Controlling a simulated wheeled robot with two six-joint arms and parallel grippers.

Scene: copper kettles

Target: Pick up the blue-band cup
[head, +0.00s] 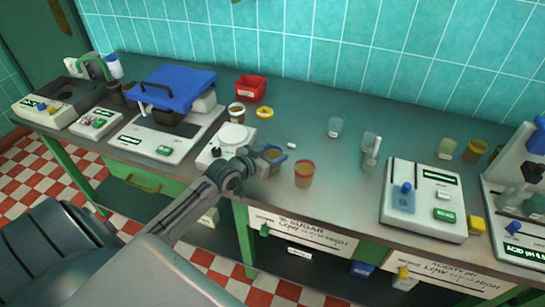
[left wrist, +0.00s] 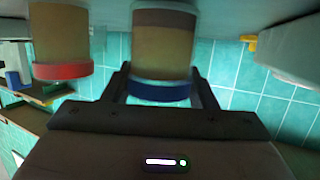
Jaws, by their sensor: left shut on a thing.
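The blue-band cup (head: 274,153) is a brown-filled clear cup with a blue ring near its rim, at the front middle of the counter. My left gripper (head: 267,158) is shut on it. In the left wrist view the blue-band cup (left wrist: 161,55) sits between the two fingers, with its blue ring close to the palm; that view is upside down. I cannot tell whether its base touches the counter. My right gripper is not in view.
A red-band cup (head: 304,175) stands close to the right of the held cup. A white device (head: 226,145) is just left. A red bin (head: 251,88) and yellow ring (head: 265,113) lie behind.

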